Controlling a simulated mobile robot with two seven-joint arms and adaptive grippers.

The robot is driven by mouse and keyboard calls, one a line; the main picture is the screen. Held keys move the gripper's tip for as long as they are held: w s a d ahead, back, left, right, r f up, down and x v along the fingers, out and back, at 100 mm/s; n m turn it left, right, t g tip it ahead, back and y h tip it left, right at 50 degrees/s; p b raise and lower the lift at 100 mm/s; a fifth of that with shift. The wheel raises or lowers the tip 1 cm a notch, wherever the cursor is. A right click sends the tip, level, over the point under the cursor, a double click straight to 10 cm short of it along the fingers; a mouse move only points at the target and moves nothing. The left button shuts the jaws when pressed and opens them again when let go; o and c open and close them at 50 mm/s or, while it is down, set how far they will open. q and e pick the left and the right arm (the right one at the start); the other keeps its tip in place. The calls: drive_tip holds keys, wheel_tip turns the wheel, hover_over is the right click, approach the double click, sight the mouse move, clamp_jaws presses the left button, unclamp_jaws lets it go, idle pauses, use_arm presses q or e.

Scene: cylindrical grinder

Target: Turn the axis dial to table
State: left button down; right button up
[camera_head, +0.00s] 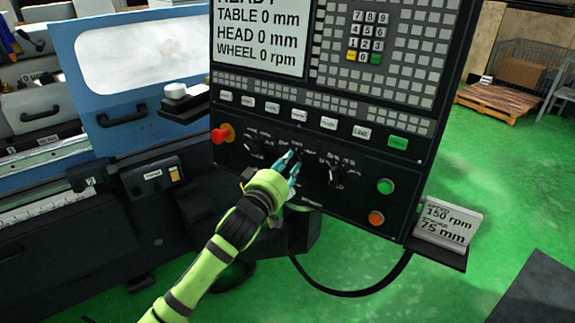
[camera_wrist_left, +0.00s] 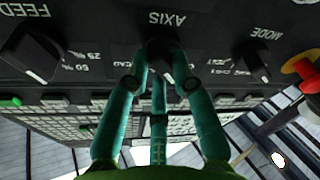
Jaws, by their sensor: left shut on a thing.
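The axis dial (camera_wrist_left: 160,48) is the middle of three dark knobs on the lower control panel, under the AXIS lettering in the upside-down left wrist view. My left gripper (camera_head: 290,163) is at this dial in the head view. Its teal fingers (camera_wrist_left: 160,75) are closed around the knob in the left wrist view. The fingers cover much of the dial, so I cannot tell which mark it points at. The word HEAD shows partly beside it. My right gripper is not in view.
The feed dial (camera_wrist_left: 38,55) and mode dial (camera_wrist_left: 252,62) flank the axis dial. A red emergency button (camera_head: 222,134) is on the left; green (camera_head: 385,186) and orange (camera_head: 376,218) buttons are on the right. The screen (camera_head: 262,35) reads TABLE 0 mm. A card (camera_head: 448,222) reads 150 rpm.

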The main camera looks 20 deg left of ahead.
use_arm(q)
drive_tip(key=m+h, duration=0.1)
drive_tip(key=m, duration=0.3)
drive_tip(key=shift+a+f+m+h+p, duration=0.1)
drive_tip(key=shift+m+h+p, duration=0.45)
drive_tip(key=shift+m, duration=1.75)
drive_tip(key=shift+h, duration=0.25)
drive_tip(key=c, duration=1)
unclamp_jaws()
drive_tip(key=shift+c, duration=0.2)
